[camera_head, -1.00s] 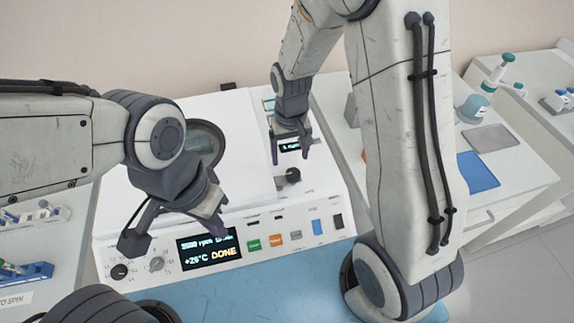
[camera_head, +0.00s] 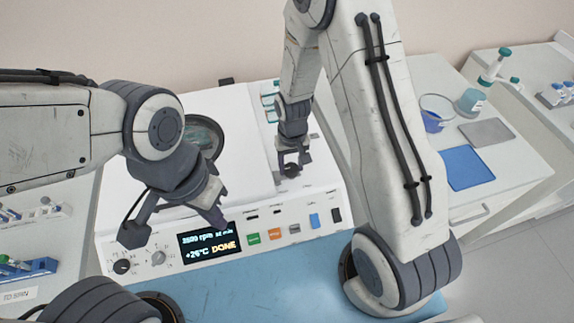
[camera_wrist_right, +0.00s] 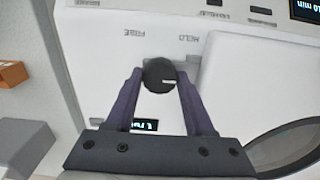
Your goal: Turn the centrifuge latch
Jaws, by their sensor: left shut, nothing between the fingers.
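The white centrifuge (camera_head: 215,180) stands at the centre of the head view with its lid down. Its latch is a round black knob (camera_head: 292,170) on the top, right of the lid; it also shows in the right wrist view (camera_wrist_right: 159,76), below the printed words FREE and HELD. My right gripper (camera_head: 294,168) is over the knob, open, one finger on each side of it; in the right wrist view (camera_wrist_right: 159,80) the fingertips are very close to its sides, and contact is unclear. My left gripper (camera_head: 222,222) is shut and empty, in front of the centrifuge's left part.
The front panel display (camera_head: 210,245) reads DONE, beside a green button (camera_head: 253,239) and an orange button (camera_head: 275,235). A rack of tubes (camera_head: 28,270) is at the left.

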